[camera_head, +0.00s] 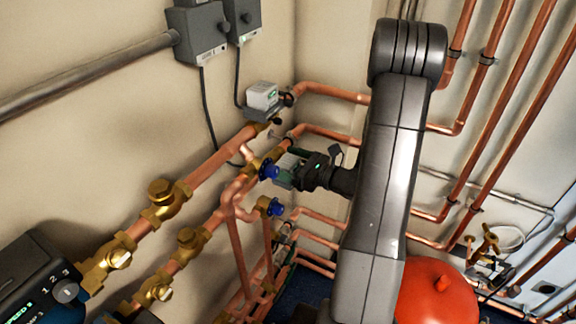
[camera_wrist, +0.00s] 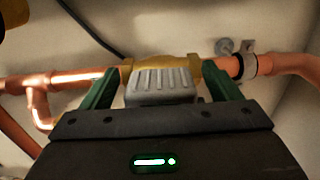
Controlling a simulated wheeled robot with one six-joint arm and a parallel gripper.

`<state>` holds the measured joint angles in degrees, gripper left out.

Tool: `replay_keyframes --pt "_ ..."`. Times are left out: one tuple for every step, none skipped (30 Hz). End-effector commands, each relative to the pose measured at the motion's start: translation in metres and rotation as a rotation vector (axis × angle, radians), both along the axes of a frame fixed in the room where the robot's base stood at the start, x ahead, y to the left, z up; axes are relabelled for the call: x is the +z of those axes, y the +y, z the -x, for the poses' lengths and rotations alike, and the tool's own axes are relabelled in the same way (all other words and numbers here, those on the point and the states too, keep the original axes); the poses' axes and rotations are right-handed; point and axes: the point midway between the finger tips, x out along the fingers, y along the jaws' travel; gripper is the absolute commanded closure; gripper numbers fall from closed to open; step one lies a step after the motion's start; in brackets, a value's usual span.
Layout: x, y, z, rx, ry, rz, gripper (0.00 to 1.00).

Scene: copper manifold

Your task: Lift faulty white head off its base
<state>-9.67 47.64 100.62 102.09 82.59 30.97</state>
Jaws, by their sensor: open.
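My gripper (camera_head: 287,168) reaches left to the middle pipe run in the head view. In the wrist view its two green fingers (camera_wrist: 162,92) stand apart on either side of a pale grey-white ribbed head (camera_wrist: 162,78). Gaps show between the head and both fingers, so it is not clamped. The head sits in front of a brass valve body (camera_wrist: 190,64) on a copper pipe. In the head view this head (camera_head: 287,160) is partly hidden by my gripper.
Blue-capped fittings (camera_head: 268,169) are close left of my gripper. Copper pipes run below and right. Grey wall boxes (camera_head: 201,33) have hanging black cables. A red vessel (camera_head: 438,292) stands at lower right. A pipe clamp (camera_wrist: 247,65) is right of the head.

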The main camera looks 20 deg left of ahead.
Motion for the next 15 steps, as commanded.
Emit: replay_keyframes --pt "-0.0003 -0.0002 -0.0001 0.0 0.0 0.0 0.16" --pt "-0.0004 -0.0003 -0.0002 0.0 0.0 0.0 0.16" --pt "-0.0004 -0.0003 -0.0001 0.0 0.0 0.0 0.16" --pt "-0.0003 -0.0003 -0.0001 0.0 0.0 0.0 0.2" --pt "-0.0003 -0.0004 -0.0001 0.0 0.0 0.0 0.26" --pt "-0.0003 -0.0004 -0.0001 0.0 0.0 0.0 0.34" --pt "-0.0003 -0.0005 -0.0001 0.0 0.0 0.0 0.4" --pt "-0.0003 -0.0005 -0.0001 0.0 0.0 0.0 0.46" --pt "-0.0003 -0.0005 -0.0001 0.0 0.0 0.0 0.54" --pt "-0.0003 -0.0005 -0.0001 0.0 0.0 0.0 0.6" --pt "-0.0003 -0.0006 -0.0001 0.0 0.0 0.0 0.65" --pt "-0.0003 -0.0006 -0.0001 0.0 0.0 0.0 0.73" --pt "0.0003 -0.0006 -0.0002 0.0 -0.001 -0.001 0.74" --pt "0.0003 -0.0006 -0.0002 0.0 -0.001 -0.001 0.74" --pt "0.0003 -0.0006 -0.0002 0.0 -0.001 -0.001 0.74"
